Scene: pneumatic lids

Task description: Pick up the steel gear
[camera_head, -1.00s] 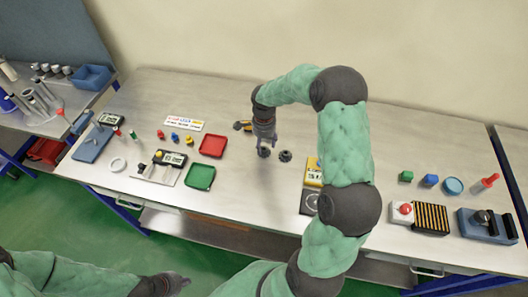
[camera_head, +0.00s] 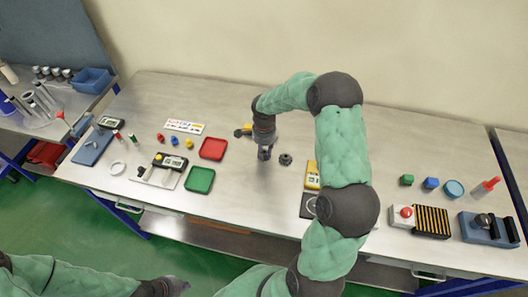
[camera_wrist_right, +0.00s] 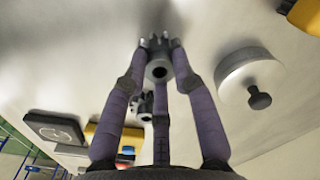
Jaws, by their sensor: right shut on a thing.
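My right gripper (camera_head: 265,156) points down over the middle of the table. In the right wrist view its purple fingers (camera_wrist_right: 160,60) are closed around a grey steel gear (camera_wrist_right: 158,72) with a round hole and teeth along its far edge. The fingers hide part of it, and I cannot tell if it is clear of the table. A second, dark gear (camera_head: 285,159) lies on the table just right of the gripper; a toothed part (camera_wrist_right: 143,106) also shows behind the fingers in the wrist view. My left gripper (camera_head: 167,287) is low at the left, away from the table.
A red tray (camera_head: 213,149) and a green tray (camera_head: 200,180) lie left of the gripper. A yellow device (camera_head: 312,175) is to the right, partly behind my right arm. A red button box (camera_head: 402,217) stands further right.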

